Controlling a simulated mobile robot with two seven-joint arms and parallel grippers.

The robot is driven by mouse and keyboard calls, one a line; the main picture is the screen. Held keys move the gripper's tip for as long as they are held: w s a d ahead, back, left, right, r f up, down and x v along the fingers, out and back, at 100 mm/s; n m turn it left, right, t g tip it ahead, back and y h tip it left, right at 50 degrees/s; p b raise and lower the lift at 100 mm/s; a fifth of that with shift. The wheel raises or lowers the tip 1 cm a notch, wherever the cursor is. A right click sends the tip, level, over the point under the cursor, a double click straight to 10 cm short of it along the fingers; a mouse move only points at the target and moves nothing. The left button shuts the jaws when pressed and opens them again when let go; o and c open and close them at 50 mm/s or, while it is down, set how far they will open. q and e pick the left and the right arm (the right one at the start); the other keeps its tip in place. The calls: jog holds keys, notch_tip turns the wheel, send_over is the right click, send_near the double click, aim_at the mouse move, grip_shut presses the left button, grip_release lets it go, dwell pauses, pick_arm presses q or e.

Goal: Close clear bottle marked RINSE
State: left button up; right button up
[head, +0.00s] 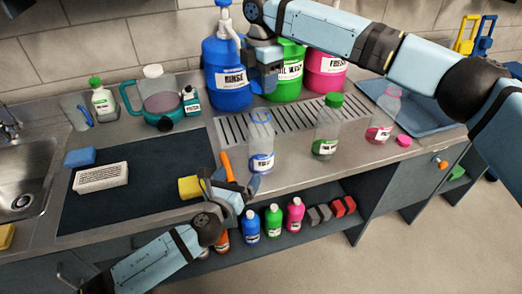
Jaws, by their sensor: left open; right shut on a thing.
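The clear bottle marked RINSE (262,143) stands upright near the counter's front edge, with bluish liquid low inside and a blue-lettered label. Its neck looks uncapped, with a bluish rim. My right gripper (266,82) is above this bottle, apart from it, in front of the large blue RINSE jug (222,80). It is shut on a small blue thing that looks like a cap, mostly hidden by the fingers. My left gripper (234,188) is open and empty, low at the counter's front edge, just left of the bottle's base.
A green-capped clear bottle (328,130) and an open pink-labelled bottle (384,118) stand to the right; a pink cap (404,140) lies nearby. A yellow sponge (190,187) and orange handle (227,166) are close to my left gripper. Small bottles stand on the shelf below.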

aim_at(261, 150)
pick_arm(q)
jog(key=m, duration=0.2)
jog(key=m+h, duration=0.1)
jog(key=shift+w+d+f, duration=0.2)
jog(key=shift+w+d, duration=0.15)
jog(key=shift+d, duration=0.05)
jog(key=shift+w, duration=0.1)
jog(key=x, duration=1.1)
jog(key=shift+w+d+f, duration=0.1)
jog(key=shift+w+d, duration=0.2)
jog(key=shift+d, duration=0.05)
jog(key=c, duration=1.1)
jog(key=shift+c, duration=0.3)
pick_arm(e)
jog(key=shift+f, duration=2.5)
jog(key=shift+f, duration=0.1)
jog(key=shift+f, duration=0.8)
